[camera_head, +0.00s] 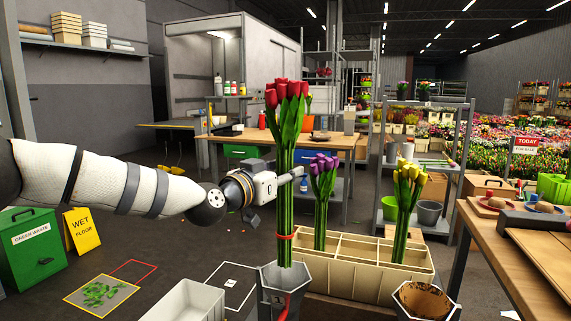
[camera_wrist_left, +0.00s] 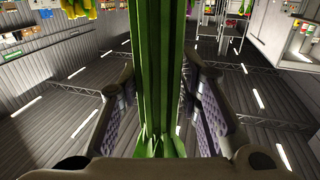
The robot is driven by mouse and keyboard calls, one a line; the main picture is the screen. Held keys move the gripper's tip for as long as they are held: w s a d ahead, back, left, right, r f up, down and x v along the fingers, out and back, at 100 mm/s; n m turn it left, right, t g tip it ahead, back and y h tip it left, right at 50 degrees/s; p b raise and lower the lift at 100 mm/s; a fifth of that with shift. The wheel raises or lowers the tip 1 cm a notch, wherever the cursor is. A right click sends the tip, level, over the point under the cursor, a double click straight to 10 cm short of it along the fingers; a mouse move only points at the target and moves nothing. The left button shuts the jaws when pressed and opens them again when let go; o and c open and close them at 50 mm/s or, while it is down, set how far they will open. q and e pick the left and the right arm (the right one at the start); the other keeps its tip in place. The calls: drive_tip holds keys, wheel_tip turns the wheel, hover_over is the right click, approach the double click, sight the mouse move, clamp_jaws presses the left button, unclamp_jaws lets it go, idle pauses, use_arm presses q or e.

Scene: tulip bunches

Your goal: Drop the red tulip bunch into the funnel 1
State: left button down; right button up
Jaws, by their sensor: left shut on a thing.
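The red tulip bunch (camera_head: 287,125) stands upright, red heads on top and long green stems with a red band low down. My left gripper (camera_head: 288,176) is shut around its stems; in the left wrist view the green stems (camera_wrist_left: 158,70) run between the finger pads. The grey funnel (camera_head: 282,289) at the bottom centre is probably funnel 1; its marking is hard to read. The stem ends meet the funnel's rim in the picture; I cannot tell whether they are inside or behind it. My right gripper is not in view.
A cream divided crate (camera_head: 345,281) behind the funnel holds a purple tulip bunch (camera_head: 321,190) and a yellow tulip bunch (camera_head: 405,205). Another funnel (camera_head: 426,300), brown inside, is at the lower right. A wooden table (camera_head: 520,255) stands right, a pale bin (camera_head: 185,302) lower left.

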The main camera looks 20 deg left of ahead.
use_arm(q)
drive_tip(key=b, duration=0.2)
hover_over(281, 263)
drive_tip(key=w, duration=0.2)
drive_tip(key=f, duration=0.7)
drive_tip(key=shift+d+f, duration=0.2)
drive_tip(key=shift+d, duration=0.05)
drive_tip(key=shift+f+b, duration=2.8)
drive_tip(key=shift+f, duration=4.55)
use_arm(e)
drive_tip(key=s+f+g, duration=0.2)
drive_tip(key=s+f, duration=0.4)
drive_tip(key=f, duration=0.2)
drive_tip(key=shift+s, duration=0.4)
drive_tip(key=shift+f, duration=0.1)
use_arm(q)
drive_tip(key=shift+c, duration=1.2)
unclamp_jaws()
